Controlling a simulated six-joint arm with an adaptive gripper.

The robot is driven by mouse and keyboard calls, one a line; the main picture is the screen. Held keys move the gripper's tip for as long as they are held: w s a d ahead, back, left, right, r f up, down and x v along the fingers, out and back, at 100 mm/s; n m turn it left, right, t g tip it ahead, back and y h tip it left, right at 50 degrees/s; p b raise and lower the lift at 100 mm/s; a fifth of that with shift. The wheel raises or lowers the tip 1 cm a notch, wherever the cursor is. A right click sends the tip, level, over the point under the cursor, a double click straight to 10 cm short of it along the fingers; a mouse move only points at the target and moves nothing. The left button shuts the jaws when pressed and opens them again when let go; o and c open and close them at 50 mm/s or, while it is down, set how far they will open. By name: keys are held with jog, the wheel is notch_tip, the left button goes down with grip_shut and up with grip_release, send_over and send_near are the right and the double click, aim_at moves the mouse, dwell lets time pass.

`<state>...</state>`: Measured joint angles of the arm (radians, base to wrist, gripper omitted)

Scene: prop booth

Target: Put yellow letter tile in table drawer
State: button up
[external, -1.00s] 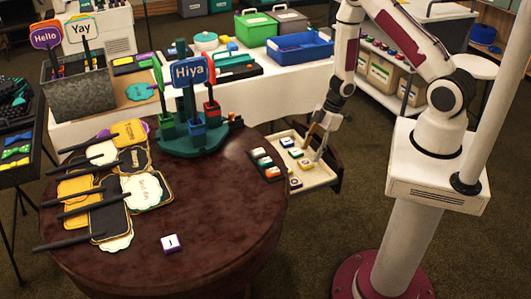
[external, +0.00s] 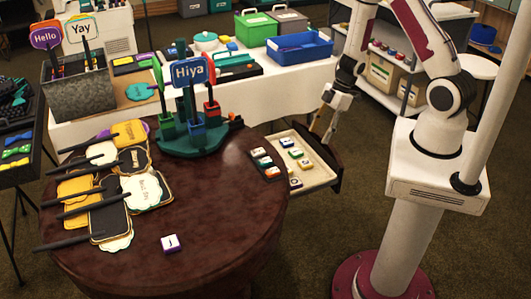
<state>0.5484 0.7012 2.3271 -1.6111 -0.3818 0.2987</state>
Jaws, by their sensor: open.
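The table drawer (external: 322,172) is pulled out at the right side of the round dark table. Several small letter tiles lie in it. One with yellow edges (external: 305,163) lies near its middle, and another tile with a yellowish side (external: 286,142) lies toward its back left. The tiles are too small for me to read their letters. My gripper (external: 320,137) is open and empty, above the back right part of the drawer and apart from the tiles.
A purple-sided tile (external: 170,243) lies alone near the table front. A sign stand (external: 190,142) and paddle signs (external: 110,190) take up the table's back and left.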

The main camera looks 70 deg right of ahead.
jog(key=shift+r, duration=0.1)
dwell(0.6)
jog(key=w+d+r+m+t+h, duration=0.1)
jog(key=w+d+r+m+h, duration=0.15)
jog(key=r, duration=0.75)
jog(key=w+d+r+m+t+h, duration=0.1)
jog(key=w+d+r+h, duration=0.2)
jog(key=r, duration=0.7)
jog(key=s+a+r+m+h, duration=0.1)
jog(key=s+a+r+m, duration=0.45)
jog(key=s+r, duration=0.6)
jog(key=s+a+r+y, duration=0.3)
jog(key=s+a+r, duration=0.1)
jog(key=s+a, duration=0.5)
jog(key=shift+s+a, duration=0.3)
jog(key=shift+a, duration=0.95)
